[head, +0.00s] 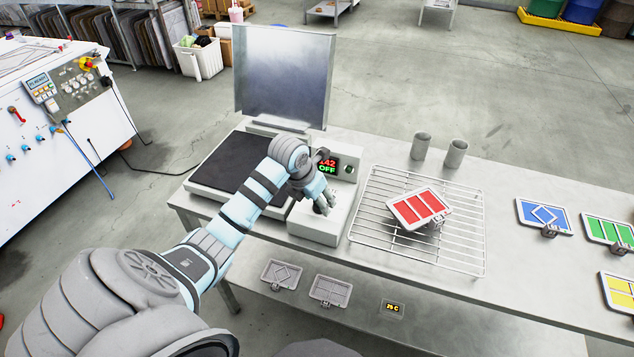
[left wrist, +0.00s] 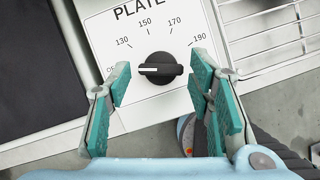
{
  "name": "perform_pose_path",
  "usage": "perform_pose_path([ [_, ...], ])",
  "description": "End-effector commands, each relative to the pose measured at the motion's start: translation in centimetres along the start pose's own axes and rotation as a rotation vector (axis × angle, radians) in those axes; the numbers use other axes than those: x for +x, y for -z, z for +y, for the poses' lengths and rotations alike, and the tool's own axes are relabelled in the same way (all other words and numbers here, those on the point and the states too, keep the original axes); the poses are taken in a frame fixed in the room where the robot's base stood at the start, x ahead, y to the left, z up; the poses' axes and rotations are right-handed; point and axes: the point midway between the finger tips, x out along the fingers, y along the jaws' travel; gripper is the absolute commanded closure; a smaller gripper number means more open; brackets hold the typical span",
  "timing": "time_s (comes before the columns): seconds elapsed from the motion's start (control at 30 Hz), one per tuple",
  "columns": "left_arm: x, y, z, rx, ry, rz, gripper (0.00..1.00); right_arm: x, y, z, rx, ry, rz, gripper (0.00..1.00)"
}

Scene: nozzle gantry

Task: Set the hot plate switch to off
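The hot plate (head: 225,165) has a dark flat top and a raised lid. Its white control box (head: 320,222) carries a display (head: 327,165) with a red number, apparently 142, above green OFF. In the left wrist view the black switch knob (left wrist: 160,68) has a white pointer line directed left, toward a partly hidden label beginning "OF". Marks 130, 150, 170 and 190 run around it. My left gripper (head: 324,203) is over the control box. In the wrist view its teal-padded fingers (left wrist: 163,90) are open on either side of the knob, with gaps. My right gripper is out of view.
A wire rack (head: 375,230) stands right of the control box with a red panelled tray (head: 418,208) on it. Two grey cups (head: 420,146) stand behind. Blue (head: 528,222), green and yellow trays lie at the right. Grey trays (head: 330,290) lie on the lower shelf.

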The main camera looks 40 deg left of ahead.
Motion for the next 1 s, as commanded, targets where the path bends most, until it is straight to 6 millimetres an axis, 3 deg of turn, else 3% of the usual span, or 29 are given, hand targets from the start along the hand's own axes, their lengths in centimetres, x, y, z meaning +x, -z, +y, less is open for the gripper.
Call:
perform_pose_path([
  [0.37,-0.4,0.1,0.0,0.001,0.001,0.003,0.44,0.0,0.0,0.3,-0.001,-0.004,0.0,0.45],
  [0.47,-2.0,0.0,0.1,0.003,-0.001,0.0,0.44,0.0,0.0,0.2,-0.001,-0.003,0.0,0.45],
  [0.8,-10.7,0.0,0.1,0.002,-0.001,0.0,0.44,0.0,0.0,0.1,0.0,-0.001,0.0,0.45],
  [1.0,-12.0,0.1,0.0,0.0,0.001,0.003,0.44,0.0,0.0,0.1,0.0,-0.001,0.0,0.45],
])
